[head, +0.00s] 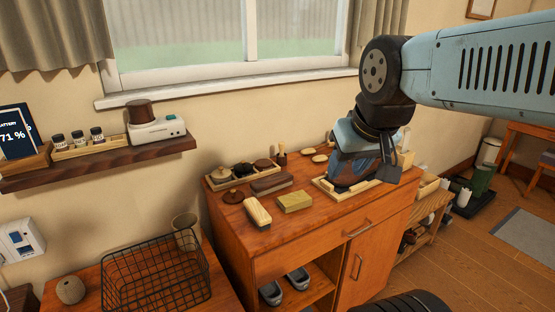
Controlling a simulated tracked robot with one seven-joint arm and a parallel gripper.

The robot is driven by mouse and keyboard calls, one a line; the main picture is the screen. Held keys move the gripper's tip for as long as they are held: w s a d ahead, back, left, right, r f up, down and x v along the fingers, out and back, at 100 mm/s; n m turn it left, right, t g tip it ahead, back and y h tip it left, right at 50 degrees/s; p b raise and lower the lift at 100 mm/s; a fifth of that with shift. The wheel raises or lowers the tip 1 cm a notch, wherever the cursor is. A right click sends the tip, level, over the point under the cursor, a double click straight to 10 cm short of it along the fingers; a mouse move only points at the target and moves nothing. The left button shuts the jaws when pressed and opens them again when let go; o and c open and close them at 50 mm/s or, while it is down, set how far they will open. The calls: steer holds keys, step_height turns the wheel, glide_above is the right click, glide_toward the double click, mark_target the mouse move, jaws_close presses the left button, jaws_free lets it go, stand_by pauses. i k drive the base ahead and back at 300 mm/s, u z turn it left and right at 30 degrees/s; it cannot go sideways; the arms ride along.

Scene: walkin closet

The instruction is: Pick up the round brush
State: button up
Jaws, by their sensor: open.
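A small round brown piece with a knob (233,196), which looks like the round brush, lies on the wooden cabinet top (225,215) near its left edge. Another round knobbed piece (221,173) sits in the compartment tray behind it, so I cannot be sure which is the brush. My gripper (386,172) is open and points down over the right part of the cabinet, well to the right of both pieces. Its fingers are partly hidden by the wrist. A dark blue and brown thing, perhaps a shoe (347,174), shows below it on a pale tray (330,193).
A long pale-sided brush (257,213), a yellowish block (295,202) and a brown brush (271,184) lie close to the round piece. A wire basket (155,272) stands lower left. A wall shelf (100,161) and window sill (230,85) border the back.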

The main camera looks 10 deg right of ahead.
mark_target(281, 145)
steer(key=u, duration=0.15)
steer(key=i, duration=0.1)
steer(key=u, duration=2.35)
steer(key=k, duration=0.15)
steer(key=z, duration=0.4)
steer(key=k, duration=0.75)
steer(key=z, duration=0.7)
steer(key=k, duration=0.45)
steer(key=z, duration=1.15)
steer(key=i, duration=1.45)
steer(key=u, duration=0.4)
